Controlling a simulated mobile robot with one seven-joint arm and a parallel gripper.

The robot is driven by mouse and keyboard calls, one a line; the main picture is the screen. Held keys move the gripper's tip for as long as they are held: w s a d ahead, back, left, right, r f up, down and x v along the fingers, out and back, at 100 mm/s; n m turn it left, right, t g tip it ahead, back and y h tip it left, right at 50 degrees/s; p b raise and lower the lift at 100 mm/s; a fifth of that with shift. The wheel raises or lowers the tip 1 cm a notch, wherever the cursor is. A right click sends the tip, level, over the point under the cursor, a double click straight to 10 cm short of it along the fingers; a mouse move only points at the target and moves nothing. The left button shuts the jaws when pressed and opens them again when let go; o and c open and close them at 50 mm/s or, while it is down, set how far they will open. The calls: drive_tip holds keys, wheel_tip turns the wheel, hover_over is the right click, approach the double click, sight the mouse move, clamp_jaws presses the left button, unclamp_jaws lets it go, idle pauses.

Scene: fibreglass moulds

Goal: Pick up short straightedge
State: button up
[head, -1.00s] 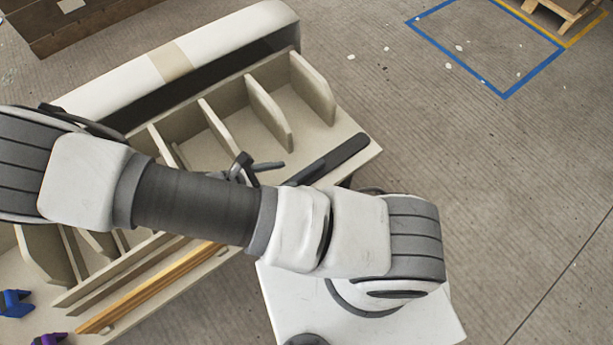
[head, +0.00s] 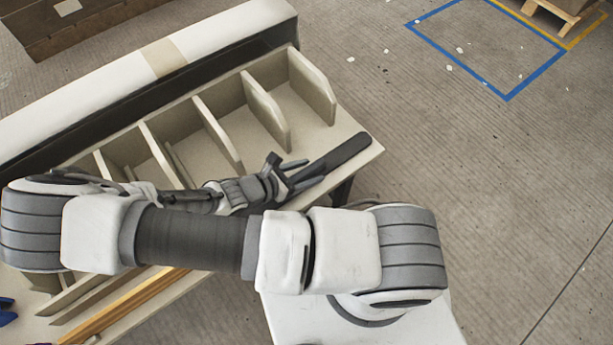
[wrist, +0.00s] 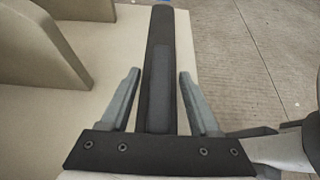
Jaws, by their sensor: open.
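A dark, flat bar, which looks like the short straightedge (head: 346,150), lies along the front right edge of the beige bench, in front of the divided bays. My gripper (head: 304,173) is open at the near end of this bar. In the wrist view the bar (wrist: 162,25) runs straight away from me between the two grey fingers of the gripper (wrist: 160,72). There is a gap on each side, and neither finger seems to touch it. I cannot tell how far the fingertips are above the bench top.
Upright beige dividers (head: 266,112) stand behind the bar; one (wrist: 45,45) rises left of my gripper. A long white roll (head: 215,38) lies along the back. Wooden strips (head: 125,308) lie at the front left. Open concrete floor is to the right.

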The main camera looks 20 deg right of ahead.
clamp_jaws()
idle(1.4)
